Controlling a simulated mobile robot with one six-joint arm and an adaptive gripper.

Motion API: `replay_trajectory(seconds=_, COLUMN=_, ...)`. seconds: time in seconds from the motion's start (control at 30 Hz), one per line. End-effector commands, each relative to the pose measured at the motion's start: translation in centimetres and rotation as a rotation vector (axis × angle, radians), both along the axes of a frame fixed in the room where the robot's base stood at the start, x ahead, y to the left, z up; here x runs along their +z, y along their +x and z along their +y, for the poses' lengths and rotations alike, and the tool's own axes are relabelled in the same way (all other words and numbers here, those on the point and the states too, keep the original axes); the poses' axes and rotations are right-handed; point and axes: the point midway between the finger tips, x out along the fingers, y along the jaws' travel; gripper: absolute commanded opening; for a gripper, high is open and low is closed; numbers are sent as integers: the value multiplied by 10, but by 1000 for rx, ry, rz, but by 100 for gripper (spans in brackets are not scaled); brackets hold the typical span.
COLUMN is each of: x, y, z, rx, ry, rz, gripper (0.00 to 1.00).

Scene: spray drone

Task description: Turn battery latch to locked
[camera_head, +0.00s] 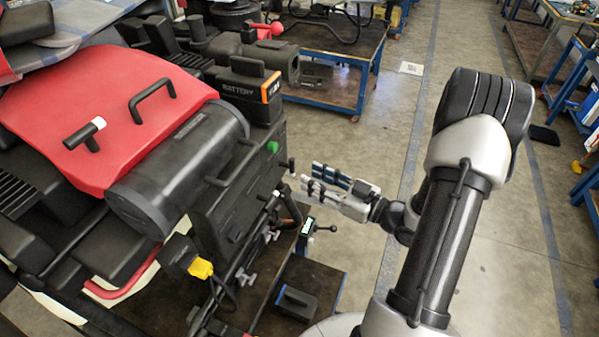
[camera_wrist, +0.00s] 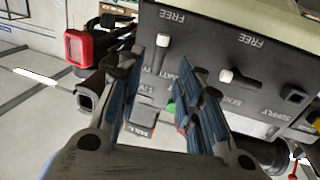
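The dark side panel of the machine carries two levers in the wrist view. One white-tipped lever (camera_wrist: 163,41) has FREE printed above it and a partly hidden label beside it that seems to start with BATT. It points toward FREE, just beyond and between my fingertips. A second white-tipped lever (camera_wrist: 226,76) stands to its right, also near a FREE mark. My gripper (camera_wrist: 157,68) is open, with nothing visible between its fingers. In the head view my gripper (camera_head: 311,180) points left at the panel (camera_head: 240,190). Contact with the lever cannot be told.
The battery (camera_head: 248,88) with an orange label sits above the panel. A green button (camera_head: 272,147) is on the panel; it also shows beside my right finger (camera_wrist: 171,107). A yellow connector (camera_head: 200,268) hangs lower left.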

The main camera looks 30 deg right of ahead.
Motion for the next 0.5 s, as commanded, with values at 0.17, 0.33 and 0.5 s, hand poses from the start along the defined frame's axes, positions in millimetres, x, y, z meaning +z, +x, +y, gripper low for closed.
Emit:
replay_trajectory(seconds=0.17, x=-1, y=29, z=16, rx=4, ry=-3, rz=-1, gripper=33)
replay_trajectory(seconds=0.33, x=0, y=44, z=22, rx=1, ry=-2, rz=-1, gripper=33)
replay_trajectory(seconds=0.5, x=0, y=48, z=24, rx=-1, ry=-2, rz=-1, gripper=33)
